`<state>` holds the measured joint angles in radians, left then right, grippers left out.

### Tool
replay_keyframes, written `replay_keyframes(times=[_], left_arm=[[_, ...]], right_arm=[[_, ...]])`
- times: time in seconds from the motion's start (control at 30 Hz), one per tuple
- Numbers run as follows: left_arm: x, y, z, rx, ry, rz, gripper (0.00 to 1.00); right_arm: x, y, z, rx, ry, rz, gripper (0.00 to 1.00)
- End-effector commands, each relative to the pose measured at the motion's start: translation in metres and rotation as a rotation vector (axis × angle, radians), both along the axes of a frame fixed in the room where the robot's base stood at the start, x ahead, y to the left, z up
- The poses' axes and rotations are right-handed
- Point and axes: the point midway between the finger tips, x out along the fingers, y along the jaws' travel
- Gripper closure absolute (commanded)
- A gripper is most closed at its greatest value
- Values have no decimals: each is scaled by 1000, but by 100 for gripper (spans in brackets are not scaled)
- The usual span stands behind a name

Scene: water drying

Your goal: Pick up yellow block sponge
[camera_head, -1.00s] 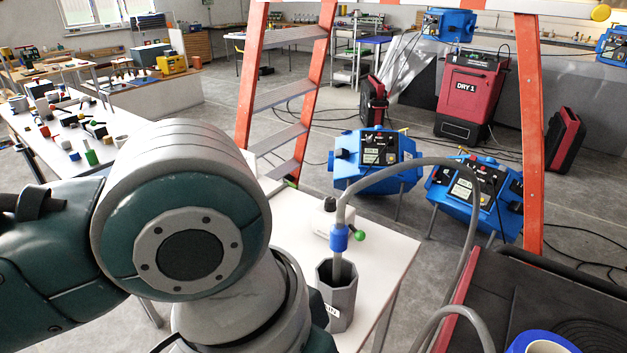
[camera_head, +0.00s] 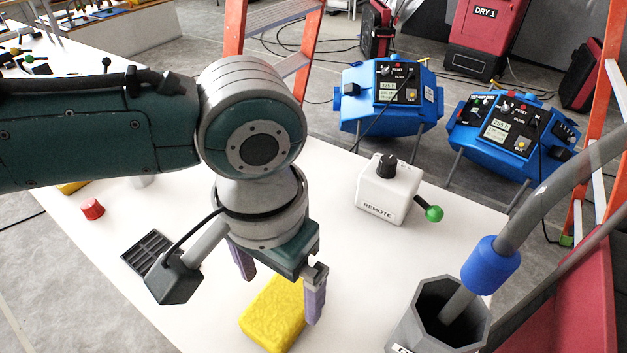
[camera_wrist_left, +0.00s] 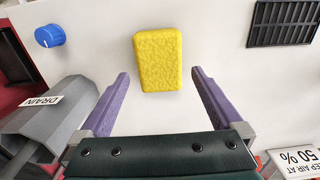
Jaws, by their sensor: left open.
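The yellow block sponge (camera_head: 274,314) lies flat on the white table (camera_head: 336,240), below my left gripper (camera_head: 277,292) in the head view. My left gripper's two purple fingers are spread apart and empty. In the left wrist view the sponge (camera_wrist_left: 158,59) lies ahead of the open fingers (camera_wrist_left: 158,82), roughly centred between them, with its whole top showing. The fingers do not appear to touch it. My right gripper is not in view.
A white REMOTE box (camera_head: 388,190) with a green knob stands behind. A grey octagonal holder (camera_head: 437,318) with a hose is to the right. A black grate (camera_head: 160,251) and red cap (camera_head: 92,209) lie left. A blue knob (camera_wrist_left: 50,34) shows in the wrist view.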

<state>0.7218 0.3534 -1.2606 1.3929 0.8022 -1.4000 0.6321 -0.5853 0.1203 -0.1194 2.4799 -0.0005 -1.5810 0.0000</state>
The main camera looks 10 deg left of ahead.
Motion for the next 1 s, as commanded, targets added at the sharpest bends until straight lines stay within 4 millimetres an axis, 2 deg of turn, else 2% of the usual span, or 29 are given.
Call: replay_keyframes(times=[0.1,0.23,0.53,1.0], left_arm=[[-5,0,-22,3,3,-1,0],[-5,0,-40,2,2,-1,0],[-5,0,-44,0,1,-1,0],[-5,0,-44,0,1,-1,52]], right_arm=[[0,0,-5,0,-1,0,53],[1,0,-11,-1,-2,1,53],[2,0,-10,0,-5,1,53],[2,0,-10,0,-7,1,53]])
